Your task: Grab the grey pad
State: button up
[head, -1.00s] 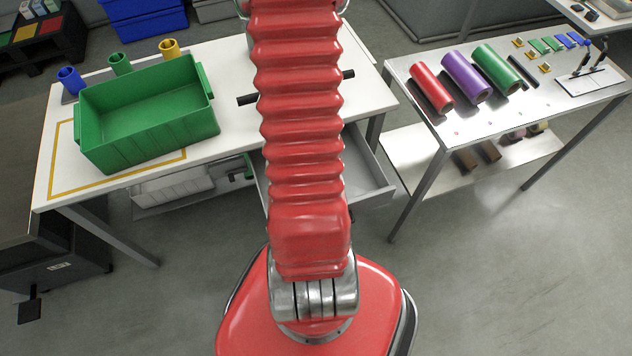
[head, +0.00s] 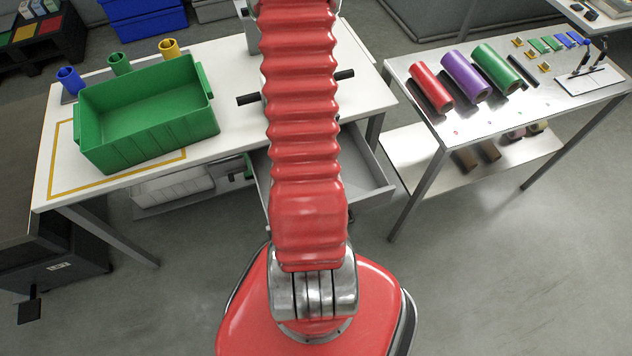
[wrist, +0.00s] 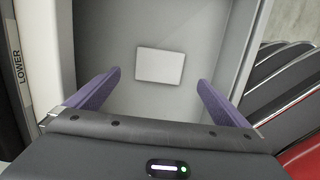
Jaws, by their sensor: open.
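A pale grey rectangular pad (wrist: 160,65) lies flat on the floor of the open drawer (wrist: 120,27), in the wrist view. My gripper (wrist: 159,82) is open above the drawer. Its two purple fingers stand wide apart, one to each side of the pad and apart from it in the picture. In the head view the drawer (head: 376,193) is pulled out from under the white table. My red arm reaches up over the table there and hides part of the drawer. The pad and my gripper do not show in the head view.
A green bin (head: 150,122) stands on the white table (head: 225,60) at left. A side table (head: 440,118) at right holds red, purple and green rolls. The drawer walls surround the pad. A label reading "LOWER" (wrist: 18,68) is on the left in the wrist view.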

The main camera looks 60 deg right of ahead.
jog(key=shift+f, duration=0.95)
jog(key=shift+s+f, duration=0.1)
jog(key=shift+s+d+f, duration=0.1)
jog(key=shift+d+f, duration=0.05)
jog(key=shift+f, duration=1.1)
jog(key=shift+s+d+f, duration=0.1)
jog(key=shift+d+f, duration=0.05)
jog(key=shift+f, duration=1.1)
jog(key=c, duration=1.1)
jog(key=shift+r, duration=0.25)
jog(key=shift+r, duration=4.8)
